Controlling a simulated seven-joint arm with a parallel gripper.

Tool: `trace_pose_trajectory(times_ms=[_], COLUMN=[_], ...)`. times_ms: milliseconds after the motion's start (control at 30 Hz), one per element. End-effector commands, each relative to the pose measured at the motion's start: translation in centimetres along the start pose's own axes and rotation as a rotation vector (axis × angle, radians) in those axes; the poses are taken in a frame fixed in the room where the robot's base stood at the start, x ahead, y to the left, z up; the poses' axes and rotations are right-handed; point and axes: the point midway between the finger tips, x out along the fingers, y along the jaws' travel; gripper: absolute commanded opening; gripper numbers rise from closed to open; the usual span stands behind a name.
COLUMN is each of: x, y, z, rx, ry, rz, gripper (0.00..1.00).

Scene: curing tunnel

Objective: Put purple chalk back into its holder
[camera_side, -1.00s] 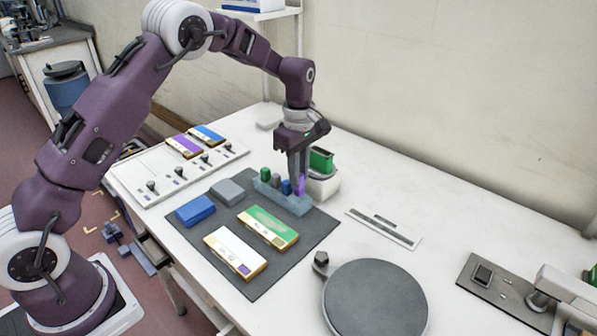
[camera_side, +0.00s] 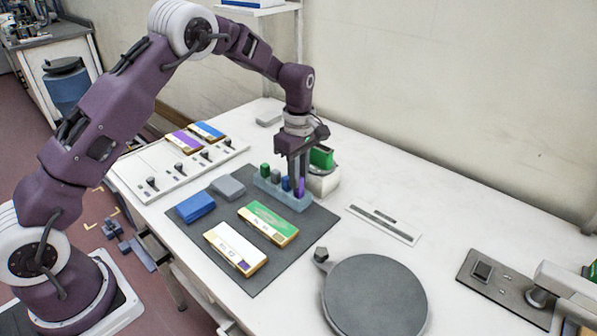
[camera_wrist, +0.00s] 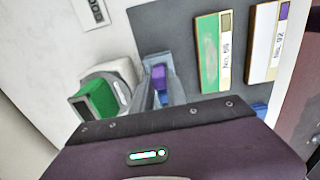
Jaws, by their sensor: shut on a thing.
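The purple chalk (camera_side: 300,188) is upright between the fingers of my gripper (camera_side: 299,181), which is shut on it. It stands at the right end of the pale blue holder (camera_side: 268,188), its lower part at or in the holder's end place; I cannot tell whether it touches the bottom. The holder also bears a green chalk (camera_side: 264,170), a grey chalk (camera_side: 275,176) and a blue chalk (camera_side: 286,184) in a row. In the wrist view, the purple chalk (camera_wrist: 158,72) shows between the two fingers, while my gripper body hides most of the holder.
A white container with a green block (camera_side: 321,157) stands close behind the holder. Green (camera_side: 268,225) and white (camera_side: 235,249) labelled boxes and blue (camera_side: 195,207) and grey (camera_side: 227,187) blocks lie on the dark mat. A round grey plate (camera_side: 375,300) stands at the front right.

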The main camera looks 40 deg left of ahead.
Motion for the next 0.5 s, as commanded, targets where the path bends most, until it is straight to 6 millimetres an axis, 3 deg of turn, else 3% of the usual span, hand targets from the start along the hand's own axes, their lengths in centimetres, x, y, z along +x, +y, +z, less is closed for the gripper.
trace_pose_trajectory(times_ms=[267,300,400,500], x=[0.15,0.15,0.14,0.14], y=[0.0,0.0,0.0,0.0], z=[0.0,0.0,-0.01,-0.01], rx=[0.0,0.0,0.0,0.0], ry=[0.0,0.0,0.0,0.0], rz=[0.0,0.0,0.0,0.0], gripper=[0.0,0.26,0.43,0.43])
